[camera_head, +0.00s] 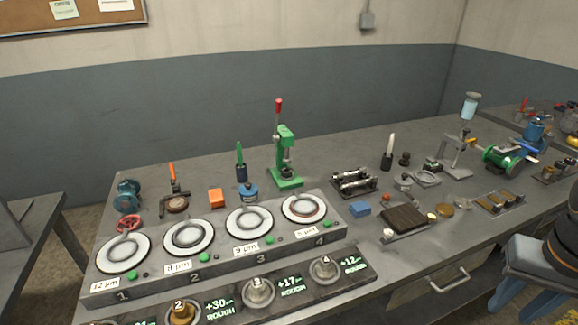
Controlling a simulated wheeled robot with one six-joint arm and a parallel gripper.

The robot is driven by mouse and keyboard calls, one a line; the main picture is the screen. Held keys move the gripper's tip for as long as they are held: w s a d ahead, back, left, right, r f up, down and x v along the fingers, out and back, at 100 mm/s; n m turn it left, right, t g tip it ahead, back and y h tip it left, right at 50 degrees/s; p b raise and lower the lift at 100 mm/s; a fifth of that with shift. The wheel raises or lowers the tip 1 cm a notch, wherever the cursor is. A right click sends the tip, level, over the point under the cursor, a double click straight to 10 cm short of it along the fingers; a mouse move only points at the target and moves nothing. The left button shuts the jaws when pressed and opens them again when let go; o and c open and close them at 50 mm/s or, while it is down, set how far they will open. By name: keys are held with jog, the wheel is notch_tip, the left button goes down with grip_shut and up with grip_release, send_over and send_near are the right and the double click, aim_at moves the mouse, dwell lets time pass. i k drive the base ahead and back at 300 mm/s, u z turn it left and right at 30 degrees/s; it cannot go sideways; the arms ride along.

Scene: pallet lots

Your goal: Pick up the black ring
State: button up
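Four round white-rimmed plates sit in a row on a long grey block (215,262), numbered 1 to 4. A dark, nearly black ring (175,240) lies flat on plate 2, the one labelled 8 µm. Greyer rings lie on plate 1 (146,240) and plate 3 (228,218). A brownish ring lies on plate 4 (325,209). A small black round part (404,159) stands farther right; I cannot tell if it is a ring. Which of these is the black ring is not certain. My gripper is not in view; only part of my arm shows at the right edge.
A green press (285,155) with a red-topped lever stands behind the plates. A red valve handwheel (128,223) is beside plate 1. A front row of knobs with signs borders the block. A blue block (359,209) and dark slatted tray (404,218) lie right.

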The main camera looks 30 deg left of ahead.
aim_at(287, 172)
jog(key=u, duration=0.35)
jog(key=i, duration=0.55)
jog(key=u, duration=1.05)
jog(key=i, duration=0.3)
jog(key=u, duration=0.25)
